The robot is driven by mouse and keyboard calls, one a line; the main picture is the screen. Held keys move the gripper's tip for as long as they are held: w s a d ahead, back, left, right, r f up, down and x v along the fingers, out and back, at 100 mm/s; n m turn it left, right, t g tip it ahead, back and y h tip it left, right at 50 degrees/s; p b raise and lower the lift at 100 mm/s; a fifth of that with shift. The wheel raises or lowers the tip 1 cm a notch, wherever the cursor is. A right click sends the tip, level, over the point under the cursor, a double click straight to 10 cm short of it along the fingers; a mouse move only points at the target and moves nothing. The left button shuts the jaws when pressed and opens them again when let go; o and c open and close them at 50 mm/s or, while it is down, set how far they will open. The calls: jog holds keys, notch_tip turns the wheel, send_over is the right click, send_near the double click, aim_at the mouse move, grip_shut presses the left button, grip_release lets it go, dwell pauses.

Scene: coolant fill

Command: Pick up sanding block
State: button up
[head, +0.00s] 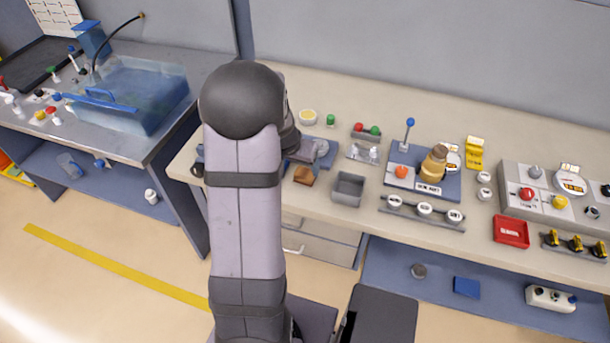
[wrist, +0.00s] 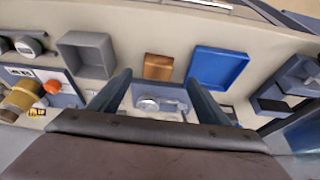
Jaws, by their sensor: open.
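A small brown wood-coloured block, which looks like the sanding block (head: 304,175), sits near the front edge of the bench, just right of my arm in the head view. In the wrist view the sanding block (wrist: 158,66) lies beyond my fingertips, roughly centred between them. My gripper (wrist: 158,80) is open, with its two fingers spread apart and nothing held between them. In the head view my arm hides most of the gripper.
A grey open box (head: 348,188) stands right of the block, and a blue tray (wrist: 218,67) lies on its other side. A grey metal fixture (wrist: 160,100) shows between my fingers. A dark blue panel with a brass part (head: 434,165) stands farther right. Bare bench separates block and box.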

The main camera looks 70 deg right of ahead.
aim_at(303, 175)
jog(key=shift+f, duration=0.1)
jog(key=shift+p+x, duration=0.9)
jog(key=shift+x, duration=2.65)
jog(key=shift+s+a, duration=0.1)
jog(key=shift+s, duration=0.1)
jog(key=c, duration=1.2)
jog(key=shift+o, duration=0.2)
notch_tip(303, 175, up, 10)
